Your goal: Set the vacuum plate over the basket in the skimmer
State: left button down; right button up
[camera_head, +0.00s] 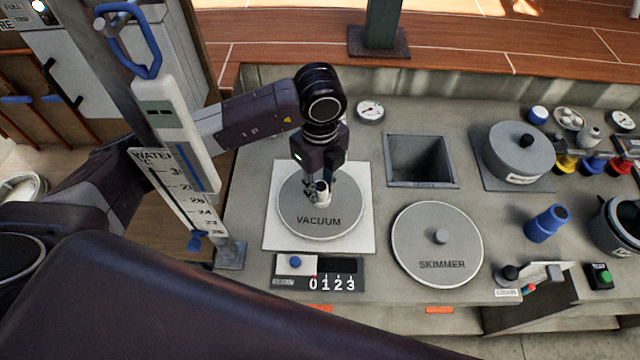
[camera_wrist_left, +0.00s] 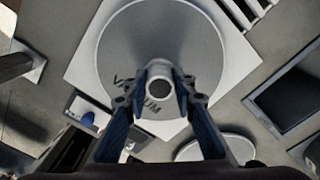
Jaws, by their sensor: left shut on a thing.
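The vacuum plate (camera_head: 321,226) is a round grey disc marked VACUUM, lying on a white square mat (camera_head: 275,236). My left gripper (camera_head: 321,190) comes down over it and is shut on the pale hollow stub at its middle, which shows between the fingers in the left wrist view (camera_wrist_left: 159,88). The skimmer lid (camera_head: 437,262), a round grey disc with a knob and the word SKIMMER, lies to the right of the mat. No basket shows in either view; what is under the lid is hidden. My right gripper is not in view.
A square opening (camera_head: 420,160) is behind the skimmer lid. A lidded grey pot (camera_head: 518,152) stands at the back right, with a blue cylinder (camera_head: 546,223) in front. A counter marked 0123 (camera_head: 320,274) is before the mat. A thermometer post (camera_head: 190,150) rises at left.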

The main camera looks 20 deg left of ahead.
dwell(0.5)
pick_arm(q)
jog(key=shift+f, duration=0.3)
dwell(0.4)
jog(key=c, duration=1.4)
grip_release()
jog(key=shift+r+p, duration=1.45)
jog(key=shift+r, duration=1.1)
jog(key=shift+r+p, duration=1.3)
jog(key=shift+r, duration=0.7)
